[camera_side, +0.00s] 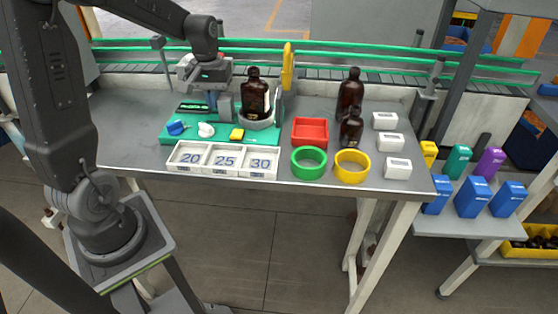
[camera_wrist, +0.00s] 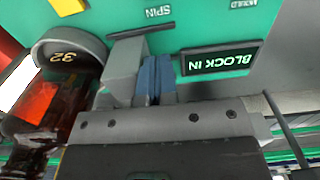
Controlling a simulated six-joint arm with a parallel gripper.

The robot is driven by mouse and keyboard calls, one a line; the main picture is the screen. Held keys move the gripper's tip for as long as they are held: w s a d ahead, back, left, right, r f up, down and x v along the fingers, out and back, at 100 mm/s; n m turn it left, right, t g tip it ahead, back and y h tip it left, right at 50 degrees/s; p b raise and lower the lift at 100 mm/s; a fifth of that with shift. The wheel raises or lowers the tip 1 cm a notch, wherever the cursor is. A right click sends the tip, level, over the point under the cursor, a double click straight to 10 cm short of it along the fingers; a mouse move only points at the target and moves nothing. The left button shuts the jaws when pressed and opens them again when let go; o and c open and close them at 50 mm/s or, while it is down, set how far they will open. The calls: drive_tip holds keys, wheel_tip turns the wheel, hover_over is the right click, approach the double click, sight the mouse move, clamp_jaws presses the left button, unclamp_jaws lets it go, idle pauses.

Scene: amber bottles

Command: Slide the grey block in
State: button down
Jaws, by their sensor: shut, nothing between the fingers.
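The grey block (camera_wrist: 124,62) stands beside the grey ring holder marked 32 (camera_wrist: 62,54) in the wrist view, close against it. In the side view the block (camera_side: 224,105) is left of the holder (camera_side: 258,122), in which an amber bottle (camera_side: 255,92) stands upright. My gripper (camera_wrist: 157,64) is shut with nothing between its blue-grey fingers. It is on the block's other side from the holder, very near or touching; I cannot tell which. A small dark display (camera_wrist: 221,60) beside the fingers reads BLOCK IN.
The green board (camera_side: 185,137) carries small blue, white and yellow pieces. Numbered white trays (camera_side: 222,160) lie in front. A red tray (camera_side: 310,132), green ring (camera_side: 309,162) and yellow ring (camera_side: 352,166) lie right, near two more amber bottles. A yellow upright (camera_side: 287,66) stands behind the holder.

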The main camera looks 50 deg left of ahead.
drive_tip(key=shift+w+d, duration=0.15)
drive_tip(key=shift+w, duration=0.05)
drive_tip(key=shift+w+d, duration=0.15)
drive_tip(key=shift+d, duration=0.05)
drive_tip(key=shift+a, duration=0.1)
drive_tip(key=shift+s+a, duration=0.35)
drive_tip(key=shift+s, duration=0.1)
wheel_tip(320, 180, up, 7)
idle(0.7)
drive_tip(key=s+d+r+m+t, duration=0.1)
drive_tip(key=s+d+m, duration=0.3)
drive_tip(key=d, duration=0.5)
drive_tip(key=s+d+r+m+t, duration=0.1)
drive_tip(key=s+d+m+t, duration=0.3)
drive_tip(key=s+d, duration=0.4)
drive_tip(key=d+m, duration=0.1)
drive_tip(key=d, duration=0.1)
drive_tip(key=shift+s+d+t, duration=0.2)
drive_tip(key=shift+d+t, duration=0.1)
